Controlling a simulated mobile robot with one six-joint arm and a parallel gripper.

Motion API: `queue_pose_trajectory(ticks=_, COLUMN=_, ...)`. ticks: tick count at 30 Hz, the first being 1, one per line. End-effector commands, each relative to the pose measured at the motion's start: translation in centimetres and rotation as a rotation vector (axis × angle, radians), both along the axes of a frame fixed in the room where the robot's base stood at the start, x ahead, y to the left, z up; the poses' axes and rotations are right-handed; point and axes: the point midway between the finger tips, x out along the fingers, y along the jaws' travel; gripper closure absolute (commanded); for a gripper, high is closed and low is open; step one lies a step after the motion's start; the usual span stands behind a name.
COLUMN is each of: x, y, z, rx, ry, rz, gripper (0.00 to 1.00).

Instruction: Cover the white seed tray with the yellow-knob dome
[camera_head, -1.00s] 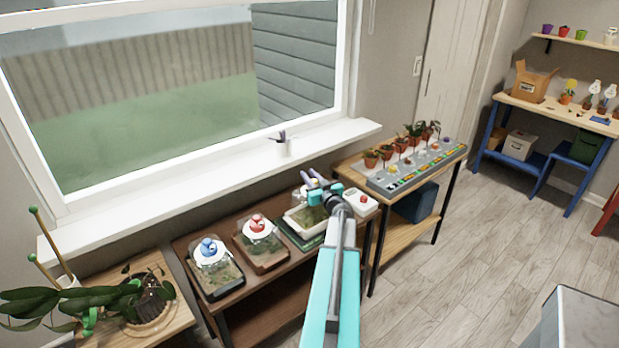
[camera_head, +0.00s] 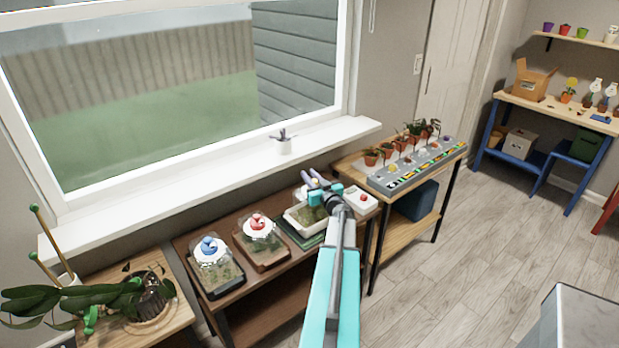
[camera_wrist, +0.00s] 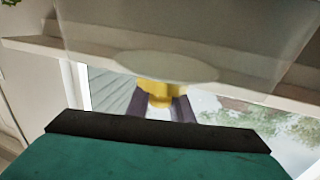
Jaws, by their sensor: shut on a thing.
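My gripper (camera_head: 311,181) is over the back of the brown table, above the white seed tray. In the wrist view its two purple-grey fingers are shut on the yellow knob (camera_wrist: 158,92). The clear dome (camera_wrist: 215,32), with a pale round cap around the knob, fills the upper part of that view. In the head view the dome is mostly hidden by my gripper. The white seed tray (camera_head: 292,222) shows a pale rim and green seedlings, partly behind my arm. I cannot tell whether the dome touches the tray.
A blue-knob dome (camera_head: 212,260) covers a dark tray and a red-knob dome (camera_head: 260,236) covers a brown tray, close to the left. A white box with a red button (camera_head: 360,201) lies to the right. The windowsill (camera_head: 215,182) runs behind.

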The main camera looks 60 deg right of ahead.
Motion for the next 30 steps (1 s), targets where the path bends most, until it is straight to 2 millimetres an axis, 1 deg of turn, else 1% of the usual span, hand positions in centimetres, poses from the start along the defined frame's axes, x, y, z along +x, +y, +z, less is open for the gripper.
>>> queue_pose_trajectory(ticks=14, x=-0.05, y=-0.02, z=-0.76, rx=0.001, ry=-0.001, rz=0.000, gripper=1.00)
queue_pose_trajectory(ticks=30, x=-0.08, y=-0.05, z=-0.83, rx=0.000, ry=0.000, rz=-0.001, gripper=1.00)
